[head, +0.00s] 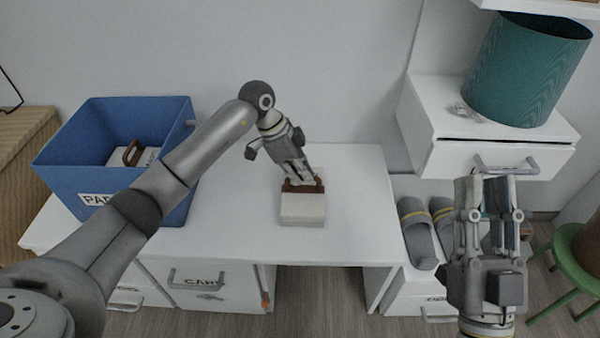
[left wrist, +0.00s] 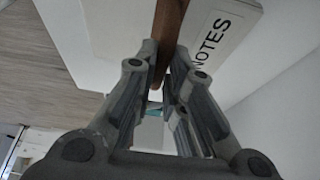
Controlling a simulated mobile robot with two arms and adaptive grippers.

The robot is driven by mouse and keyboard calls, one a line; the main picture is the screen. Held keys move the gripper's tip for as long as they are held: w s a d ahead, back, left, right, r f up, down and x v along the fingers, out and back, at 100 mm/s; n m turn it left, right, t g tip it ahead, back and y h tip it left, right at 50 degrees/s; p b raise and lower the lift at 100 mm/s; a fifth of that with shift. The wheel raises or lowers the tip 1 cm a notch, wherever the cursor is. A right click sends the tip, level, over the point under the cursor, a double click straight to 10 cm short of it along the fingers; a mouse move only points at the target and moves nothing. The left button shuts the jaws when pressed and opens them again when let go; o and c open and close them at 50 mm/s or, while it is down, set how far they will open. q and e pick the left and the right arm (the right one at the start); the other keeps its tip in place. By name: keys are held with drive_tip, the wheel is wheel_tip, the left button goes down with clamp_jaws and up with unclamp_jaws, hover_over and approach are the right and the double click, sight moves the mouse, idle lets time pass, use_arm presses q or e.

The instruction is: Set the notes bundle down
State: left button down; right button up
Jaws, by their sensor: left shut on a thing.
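The notes bundle (head: 303,209) is a white block with a brown handle (head: 303,186) on top. In the head view it is at the middle of the white desk, and its base appears to be at the desk top; I cannot tell whether it rests there. My left gripper (head: 301,180) is shut on the brown handle from above. In the left wrist view the bundle (left wrist: 228,22) shows the word NOTES, and the left fingers (left wrist: 165,75) close around the handle. My right gripper (head: 488,190) is at the right, pointing up, its fingers apart and empty.
A blue bin (head: 75,170) with a paper label stands on the desk's left and holds a white bundle with a brown handle (head: 133,152). A teal bin (head: 527,70) stands on a white drawer unit at right. Grey slippers (head: 416,228) lie below it. The desk is clear around the bundle.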

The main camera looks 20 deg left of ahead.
use_arm(q)
drive_tip(key=c, duration=1.5)
unclamp_jaws()
